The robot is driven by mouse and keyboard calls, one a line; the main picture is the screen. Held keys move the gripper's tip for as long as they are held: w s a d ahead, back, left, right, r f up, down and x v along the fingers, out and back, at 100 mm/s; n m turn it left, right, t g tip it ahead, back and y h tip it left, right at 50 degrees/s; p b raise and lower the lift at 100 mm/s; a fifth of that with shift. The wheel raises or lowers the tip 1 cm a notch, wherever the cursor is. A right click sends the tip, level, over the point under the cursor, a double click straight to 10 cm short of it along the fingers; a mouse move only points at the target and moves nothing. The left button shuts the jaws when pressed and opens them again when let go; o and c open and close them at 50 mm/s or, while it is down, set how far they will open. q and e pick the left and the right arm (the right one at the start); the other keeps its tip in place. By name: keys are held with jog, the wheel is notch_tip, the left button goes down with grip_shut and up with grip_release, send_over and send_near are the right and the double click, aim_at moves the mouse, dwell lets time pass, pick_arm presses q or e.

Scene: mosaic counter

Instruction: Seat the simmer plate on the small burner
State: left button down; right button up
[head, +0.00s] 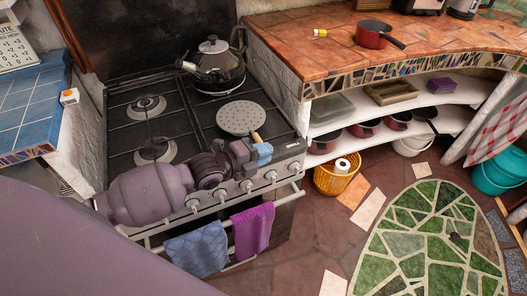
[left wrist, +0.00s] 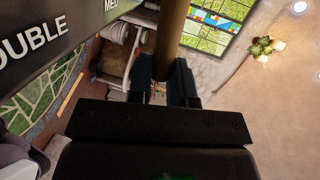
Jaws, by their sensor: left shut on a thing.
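The simmer plate (head: 240,117), a round grey perforated disc with a wooden handle (head: 257,136), is over the front right of the black hob. My left gripper (head: 260,153) is shut on the handle, which also shows as a brown rod (left wrist: 172,40) between the fingers (left wrist: 170,85) in the left wrist view. I cannot tell whether the disc touches the grate. It hides whatever lies under it. Two burners show at left, a rear one (head: 147,106) and a front one (head: 156,150). My right gripper is not in view.
A dark kettle (head: 214,62) stands on the rear right burner, close behind the disc. Knobs and a rail with blue (head: 198,250) and purple (head: 254,228) towels line the stove front. A tiled counter (head: 330,45) with a red saucepan (head: 374,34) rises at right. The left hob is clear.

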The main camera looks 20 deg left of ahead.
pick_arm(q)
jog(key=c, duration=1)
grip_release()
jog(key=shift+o, duration=0.2)
jog(key=shift+f, duration=0.1)
jog(key=v, duration=1.1)
jog(key=shift+p, duration=0.4)
jog(key=shift+f, duration=0.1)
